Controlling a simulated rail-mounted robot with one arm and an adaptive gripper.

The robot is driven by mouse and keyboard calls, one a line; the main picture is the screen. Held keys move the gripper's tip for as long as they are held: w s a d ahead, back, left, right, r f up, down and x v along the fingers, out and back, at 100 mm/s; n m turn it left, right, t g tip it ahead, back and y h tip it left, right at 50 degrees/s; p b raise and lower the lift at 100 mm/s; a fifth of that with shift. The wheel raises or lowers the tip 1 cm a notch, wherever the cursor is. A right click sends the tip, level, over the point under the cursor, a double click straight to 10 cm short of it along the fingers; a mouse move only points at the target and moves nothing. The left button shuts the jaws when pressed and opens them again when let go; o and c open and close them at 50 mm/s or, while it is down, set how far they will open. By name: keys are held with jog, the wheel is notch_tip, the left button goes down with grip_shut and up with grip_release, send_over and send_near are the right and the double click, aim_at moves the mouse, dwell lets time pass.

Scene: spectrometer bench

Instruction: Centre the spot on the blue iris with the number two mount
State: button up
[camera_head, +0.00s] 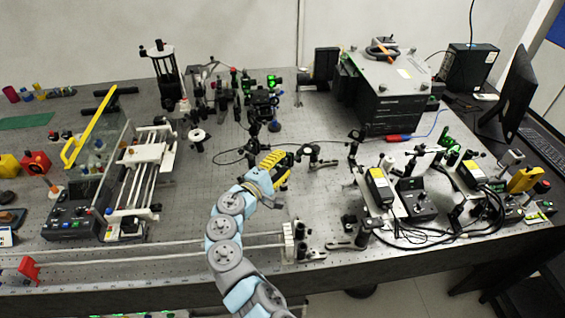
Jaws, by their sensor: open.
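My gripper (287,162) is at the end of my pale blue arm, over the middle of the optical bench (215,215). It is open; the fingers are small and partly hidden by yellow-and-black parts. A dark mount on a post (313,155) stands just right of the gripper; I cannot tell whether they touch. A small blue round part (274,126) sits behind the gripper, below black optics with green parts. I cannot tell if it is the blue iris. No mount number is legible, and I cannot make out the spot.
A yellow-handled instrument (95,130) and a white rail stage (150,160) stand left. A large grey box (385,90) stands at the back right. Yellow-labelled modules (380,187) and loose cables crowd the right. The left-centre bench has free room.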

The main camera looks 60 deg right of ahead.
jog(key=w+a, duration=0.2)
jog(key=a, duration=0.9)
jog(key=shift+a, duration=0.25)
